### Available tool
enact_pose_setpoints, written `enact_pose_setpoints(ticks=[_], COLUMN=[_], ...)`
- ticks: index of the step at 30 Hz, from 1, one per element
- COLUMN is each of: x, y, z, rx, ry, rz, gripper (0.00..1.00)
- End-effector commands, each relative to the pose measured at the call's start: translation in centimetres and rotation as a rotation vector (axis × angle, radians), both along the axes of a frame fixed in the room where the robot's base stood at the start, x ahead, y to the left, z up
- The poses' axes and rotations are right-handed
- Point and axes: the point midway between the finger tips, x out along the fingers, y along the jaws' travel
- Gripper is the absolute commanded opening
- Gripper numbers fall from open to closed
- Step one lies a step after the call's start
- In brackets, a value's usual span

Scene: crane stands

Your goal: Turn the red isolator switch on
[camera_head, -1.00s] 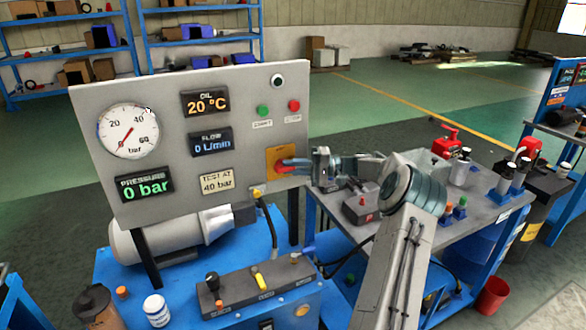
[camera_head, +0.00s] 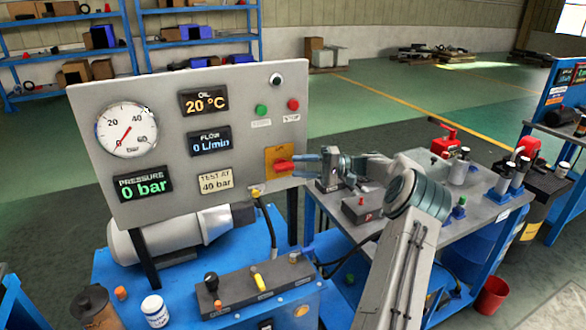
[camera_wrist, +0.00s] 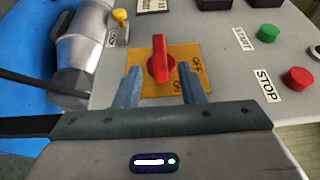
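The red isolator switch (camera_head: 283,167) sits on an orange plate (camera_head: 271,155) at the panel's lower right. Its handle lies roughly level in the head view. In the wrist view the red handle (camera_wrist: 160,62) points up and down the picture, with the OFF mark (camera_wrist: 197,67) to its right and the ON mark (camera_wrist: 179,87) near its lower end. My gripper (camera_head: 303,165) is just right of the switch, in front of the panel. In the wrist view its fingers stand apart on either side of the handle, with visible gaps and nothing held.
The grey panel (camera_head: 235,112) carries a green start button (camera_head: 261,110) and a red stop button (camera_head: 293,104) above the switch.

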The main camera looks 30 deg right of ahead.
Motion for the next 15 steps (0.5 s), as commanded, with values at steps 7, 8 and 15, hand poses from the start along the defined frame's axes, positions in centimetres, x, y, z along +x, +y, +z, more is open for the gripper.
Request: enact_pose_setpoints(ticks=[7,8,15], x=[-2.8,-3.0,-4.5], y=[-5.5,-6.0,-8.8], z=[-0.3,-0.3,-0.2], rx=[-0.001,0.000,0.000], ry=[-0.002,-0.002,-0.001], rz=[-0.005,-0.004,-0.002], gripper=[0.36,0.36,0.36])
